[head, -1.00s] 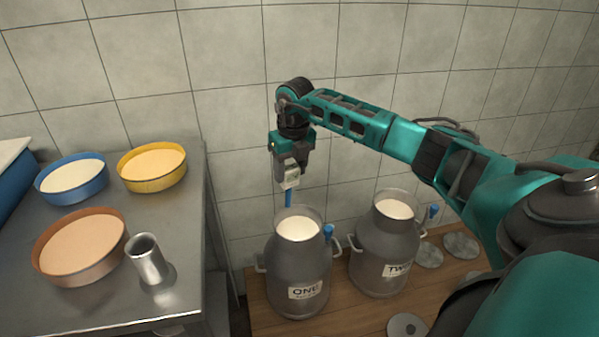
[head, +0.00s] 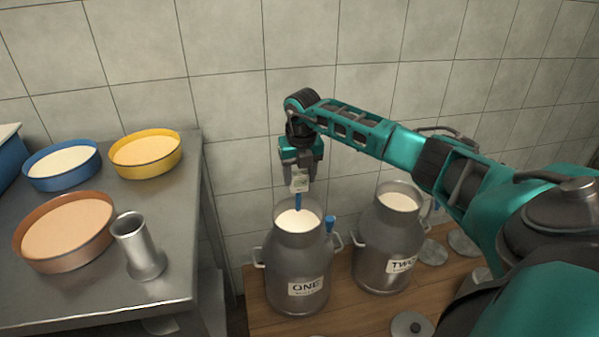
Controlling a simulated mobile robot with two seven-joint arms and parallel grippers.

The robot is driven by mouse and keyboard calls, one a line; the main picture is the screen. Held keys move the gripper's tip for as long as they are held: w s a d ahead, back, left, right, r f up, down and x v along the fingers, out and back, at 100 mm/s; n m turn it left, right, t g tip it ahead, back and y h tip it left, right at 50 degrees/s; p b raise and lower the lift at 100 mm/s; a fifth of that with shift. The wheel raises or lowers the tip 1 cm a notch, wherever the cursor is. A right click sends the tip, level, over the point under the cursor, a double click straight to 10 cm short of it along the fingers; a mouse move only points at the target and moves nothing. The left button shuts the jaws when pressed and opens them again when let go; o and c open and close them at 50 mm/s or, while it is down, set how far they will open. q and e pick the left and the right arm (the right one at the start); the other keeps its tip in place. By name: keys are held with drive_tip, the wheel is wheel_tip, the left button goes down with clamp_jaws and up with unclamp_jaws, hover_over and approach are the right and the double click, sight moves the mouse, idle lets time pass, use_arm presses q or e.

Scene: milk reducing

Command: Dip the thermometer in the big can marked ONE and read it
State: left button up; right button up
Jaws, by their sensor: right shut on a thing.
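The big can marked ONE (head: 297,262) stands upright on a wooden platform, open, with white milk (head: 298,220) in its mouth. My right gripper (head: 299,168) is above this can, pointing down, shut on the thermometer (head: 300,181). The thermometer has a pale body with a small display, too small to read, and a blue stem pointing down. The stem's lower end is at the can's mouth; I cannot tell whether it touches the milk. The can marked TWO (head: 385,250) stands to the right, also open with milk. My left gripper is not in view.
A steel table (head: 180,230) at left holds a blue pan (head: 62,182), a yellow pan (head: 147,170), a copper pan (head: 65,262) and a metal cylinder (head: 137,246). Round lids (head: 410,326) lie near the cans. A blue-topped item (head: 331,223) is beside can ONE. A tiled wall stands behind.

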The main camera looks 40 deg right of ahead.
sight(299, 192)
wheel_tip(299, 192, down, 2)
drive_tip(key=shift+f+b, duration=0.1)
drive_tip(key=shift+b, duration=0.35)
wheel_tip(299, 192, down, 3)
drive_tip(key=shift+f+b, duration=0.15)
drive_tip(key=shift+b, duration=0.85)
drive_tip(key=shift+f+b, duration=0.7)
drive_tip(key=shift+f, duration=0.55)
drive_tip(key=shift+r, duration=0.2)
